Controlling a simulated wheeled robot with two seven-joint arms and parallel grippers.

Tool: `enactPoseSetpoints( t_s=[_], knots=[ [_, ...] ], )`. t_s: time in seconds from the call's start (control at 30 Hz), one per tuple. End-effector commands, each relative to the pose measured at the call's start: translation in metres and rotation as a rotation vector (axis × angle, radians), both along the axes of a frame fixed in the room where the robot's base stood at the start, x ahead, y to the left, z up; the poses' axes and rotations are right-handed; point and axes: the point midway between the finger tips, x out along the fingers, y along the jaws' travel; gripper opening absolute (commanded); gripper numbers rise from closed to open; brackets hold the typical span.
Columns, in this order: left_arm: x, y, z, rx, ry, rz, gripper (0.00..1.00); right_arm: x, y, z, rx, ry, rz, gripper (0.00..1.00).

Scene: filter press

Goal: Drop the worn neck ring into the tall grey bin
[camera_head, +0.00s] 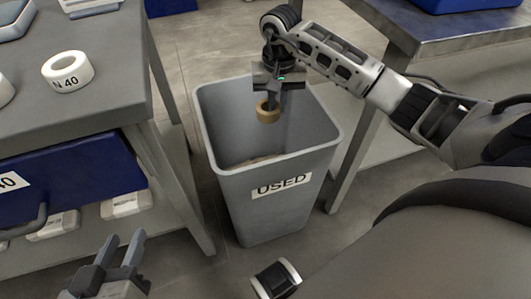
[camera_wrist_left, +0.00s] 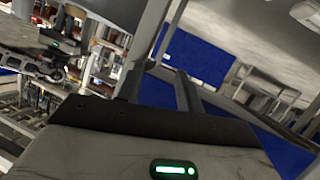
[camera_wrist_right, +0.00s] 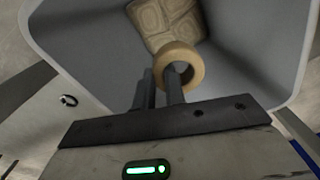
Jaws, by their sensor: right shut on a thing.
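The worn neck ring (camera_head: 268,114) is tan and hangs from my right gripper (camera_head: 270,100), which is shut on it. In the head view, the ring is over the opening of the tall grey bin (camera_head: 265,205), labelled USED. In the right wrist view, the ring (camera_wrist_right: 190,58) is at the tips of my right gripper (camera_wrist_right: 170,85), with the bin's inner wall (camera_wrist_right: 95,45) around it. My left gripper (camera_head: 122,250) is low at the left, away from the bin, its two fingers apart and nothing between them. Its fingers also show in the left wrist view (camera_wrist_left: 160,90).
A tan patterned thing (camera_wrist_right: 168,20) lies inside the bin. A grey table (camera_head: 110,75) at the left bears a white ring marked N 40 (camera_head: 68,71). A blue bin (camera_head: 75,185) is below its top. Another table (camera_head: 470,42) stands at the right.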

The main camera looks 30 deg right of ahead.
Motion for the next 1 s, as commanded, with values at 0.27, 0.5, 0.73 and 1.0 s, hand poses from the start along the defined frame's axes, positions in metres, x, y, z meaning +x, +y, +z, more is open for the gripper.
enactPoseSetpoints(
  t_s=[0.27,0.5,0.73,1.0],
  knots=[
    [0.000,0.000,0.000,0.000,0.000,-0.001,0.36,0.000,0.000,0.001,0.000,0.000,0.000,0.37],
    [0.000,0.000,0.000,0.000,0.000,0.000,0.36,0.000,0.000,0.000,0.000,0.000,0.000,0.37],
    [-0.001,0.000,0.004,0.006,0.008,-0.002,0.36,0.001,-0.001,0.020,0.000,-0.004,0.000,0.37],
    [-0.002,0.005,-0.009,0.046,0.090,0.005,0.36,0.001,-0.001,0.084,-0.002,-0.006,0.000,0.37]
  ],
)
